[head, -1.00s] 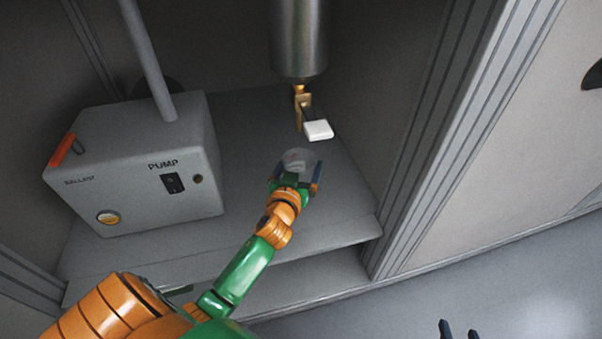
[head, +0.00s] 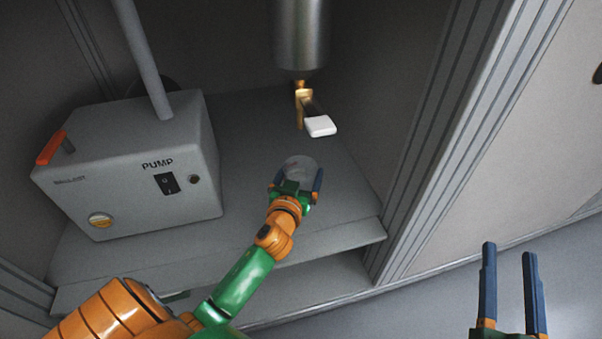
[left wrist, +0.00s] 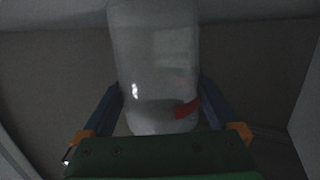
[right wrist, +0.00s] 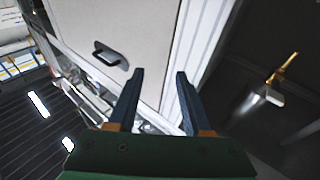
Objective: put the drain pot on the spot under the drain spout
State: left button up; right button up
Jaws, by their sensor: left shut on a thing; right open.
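The drain pot (head: 299,167) is a clear, see-through pot held in my left gripper (head: 296,187) over the cabinet shelf. In the left wrist view the drain pot (left wrist: 153,70) stands between the two fingers, with a red mark low on its side. The brass drain spout (head: 300,108) with a white-ended lever (head: 319,126) hangs beneath the steel cylinder, behind and above the pot. I cannot tell whether the pot touches the shelf. The spot under the spout is not distinguishable. My right gripper (head: 510,258) is open and empty, outside the cabinet at the lower right.
A grey pump box (head: 135,170) with a switch and an orange handle stands to the left on the shelf (head: 240,235). The steel cylinder (head: 301,35) hangs above. The cabinet's right post (head: 440,140) bounds the opening. The shelf between pump and post is mostly clear.

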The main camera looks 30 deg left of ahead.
jog(key=shift+r, duration=0.1)
pick_arm(q)
jog(key=shift+f, duration=0.15)
jog(key=o, duration=1.2)
jog(key=shift+c, duration=0.2)
pick_arm(e)
jog(key=shift+s+r+t+y, duration=0.2)
jog(key=shift+r+t+y, duration=0.1)
jog(key=shift+r, duration=0.15)
